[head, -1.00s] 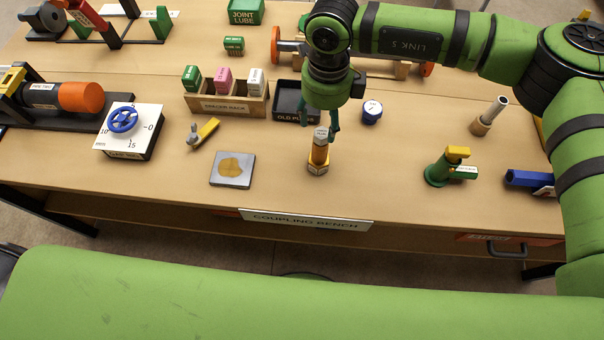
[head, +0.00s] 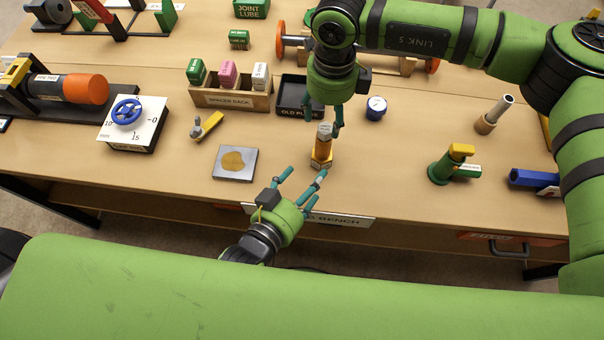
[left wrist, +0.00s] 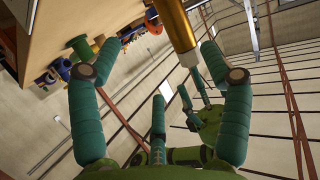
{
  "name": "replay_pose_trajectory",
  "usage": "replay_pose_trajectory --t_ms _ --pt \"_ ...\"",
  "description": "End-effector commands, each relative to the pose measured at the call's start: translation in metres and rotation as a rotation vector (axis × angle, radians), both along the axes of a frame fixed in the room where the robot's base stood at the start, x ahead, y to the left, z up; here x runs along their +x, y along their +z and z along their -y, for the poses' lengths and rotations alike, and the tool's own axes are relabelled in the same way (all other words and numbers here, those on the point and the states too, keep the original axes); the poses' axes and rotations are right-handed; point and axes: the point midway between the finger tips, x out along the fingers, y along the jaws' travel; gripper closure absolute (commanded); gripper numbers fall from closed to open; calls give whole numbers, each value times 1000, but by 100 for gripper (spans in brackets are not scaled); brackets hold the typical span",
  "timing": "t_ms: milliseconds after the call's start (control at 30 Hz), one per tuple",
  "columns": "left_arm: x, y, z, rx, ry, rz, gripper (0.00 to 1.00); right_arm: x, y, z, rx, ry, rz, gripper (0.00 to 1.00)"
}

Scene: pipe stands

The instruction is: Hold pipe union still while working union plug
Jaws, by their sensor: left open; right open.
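The pipe union (head: 321,160) stands upright near the bench's front edge, a brass piece with a hex base. The union plug (head: 324,132), pale-topped, sits at its upper end. My left gripper (head: 304,174) is open, in front and left of the union, with its fingers pointing at it and apart from it. In the left wrist view the union (left wrist: 177,22) shows as a gold cylinder beyond the spread fingers (left wrist: 160,62), its pale end pointing down in the picture. My right gripper (head: 324,112) is open above the plug; whether a finger touches it I cannot tell.
A metal plate with a yellow patch (head: 235,163) lies left of the union. Behind are a spacer rack (head: 232,97), a black tray (head: 290,110) and a blue-sided gauge (head: 376,108). A green-and-yellow fitting (head: 446,166) stands to the right, with clear bench between.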

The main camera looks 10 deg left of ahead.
Motion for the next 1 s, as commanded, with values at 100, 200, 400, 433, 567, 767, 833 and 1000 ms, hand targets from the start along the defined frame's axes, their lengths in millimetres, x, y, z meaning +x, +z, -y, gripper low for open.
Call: replay_pose_trajectory --t_ms 100,200,400,433,567,767,833,1000 --pt "8 12 -6 -4 31 13 22 0 0 0 0 0 0 41" --pt "16 13 -6 -4 38 18 22 0 0 0 0 0 0 41" --pt "44 4 6 -5 37 20 22 0 0 0 0 0 0 41" --pt "49 1 8 -5 37 19 22 0 0 0 0 0 0 41" --pt "72 -6 18 -6 36 18 22 0 0 0 0 0 0 41" --pt "99 -16 29 -5 36 16 22 0 0 0 0 0 0 41" --pt "106 -18 32 -4 36 17 22 0 0 0 0 0 0 41" --pt "114 -21 36 -5 36 16 22 0 0 0 0 0 0 41"
